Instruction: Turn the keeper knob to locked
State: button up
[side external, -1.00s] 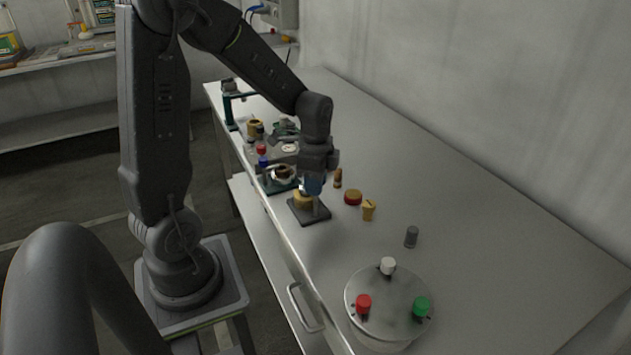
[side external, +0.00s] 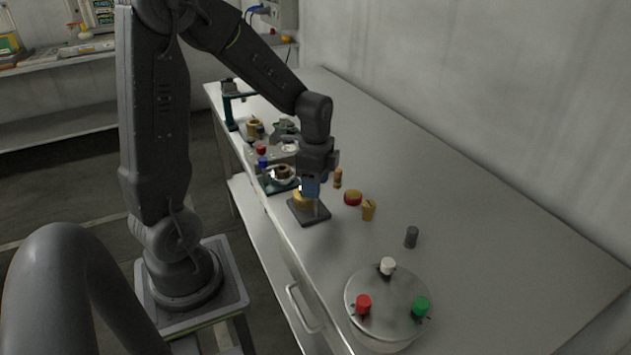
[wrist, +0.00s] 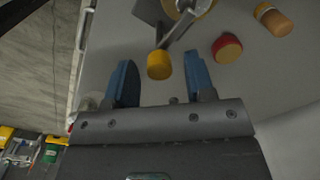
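A small yellow knob (wrist: 159,65), which looks like the keeper knob, shows in the wrist view beside a grey metal strip (wrist: 181,27). The strip reaches toward a dark plate (wrist: 149,12). In the side view this dark plate (side external: 321,215) lies near the bench's front edge, with a yellow round part (side external: 301,197) on it. My gripper (wrist: 162,74) is open, its blue fingers on either side of the yellow knob with gaps showing. In the side view my gripper (side external: 312,187) points down over the plate and hides part of it. I cannot tell the knob's lock position.
A red and yellow disc (side external: 353,197), a yellow piece (side external: 368,210) and a brown cylinder (side external: 337,178) stand close by. A round lid (side external: 388,306) with red, white and green knobs is at the front right.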

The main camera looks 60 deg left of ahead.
notch_tip(320, 180, up, 14)
dwell(0.7)
jog(key=shift+d, duration=0.1)
jog(key=s+d+n+t, duration=0.5)
jog(key=s+d+n, duration=0.4)
jog(key=d, duration=0.4)
jog(key=shift+s+d+r+t, duration=0.25)
jog(key=shift+s+d+t, duration=0.1)
jog(key=shift+s, duration=0.25)
